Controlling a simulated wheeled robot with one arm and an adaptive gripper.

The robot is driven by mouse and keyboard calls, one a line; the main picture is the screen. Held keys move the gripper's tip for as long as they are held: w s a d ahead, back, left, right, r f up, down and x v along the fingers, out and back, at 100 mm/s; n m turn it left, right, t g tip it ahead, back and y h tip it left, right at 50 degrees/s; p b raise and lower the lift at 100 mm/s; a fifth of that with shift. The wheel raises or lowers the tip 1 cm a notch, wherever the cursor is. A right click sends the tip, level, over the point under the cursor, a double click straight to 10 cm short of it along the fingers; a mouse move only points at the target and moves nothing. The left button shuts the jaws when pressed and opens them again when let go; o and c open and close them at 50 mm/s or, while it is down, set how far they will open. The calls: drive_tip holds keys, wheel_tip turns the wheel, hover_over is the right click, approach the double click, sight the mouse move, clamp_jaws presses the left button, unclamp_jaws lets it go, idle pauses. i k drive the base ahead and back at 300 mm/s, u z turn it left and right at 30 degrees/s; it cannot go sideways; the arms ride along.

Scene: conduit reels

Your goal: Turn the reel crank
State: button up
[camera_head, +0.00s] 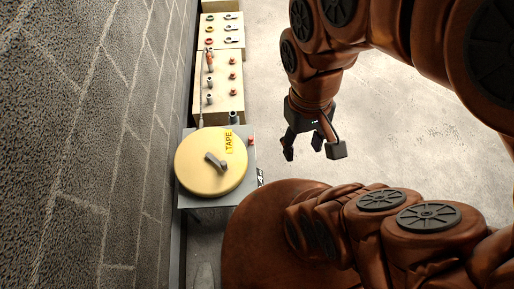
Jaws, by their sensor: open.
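The reel (194,165) is a round, pale yellow disc marked "TAPE". It sits on a grey stand (244,142) against the wall, left of the picture's centre. The crank (215,161) is a short dark grey bar at the middle of the disc, slanting from upper left to lower right. My gripper (312,152) hangs from my brown arm to the right of the reel. Its dark fingers are spread and nothing is between them. It is clear of the reel and the crank.
A cream panel box (220,101) with red and grey knobs stands beyond the reel, with another panel (220,18) farther back. A stone wall (100,150) runs along the left. Pale floor (390,120) is open to the right. My brown body fills the lower right.

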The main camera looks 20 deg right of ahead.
sight(223, 165)
drive_tip(key=z, duration=1.65)
drive_tip(key=k, duration=0.6)
drive_tip(key=u, duration=2.95)
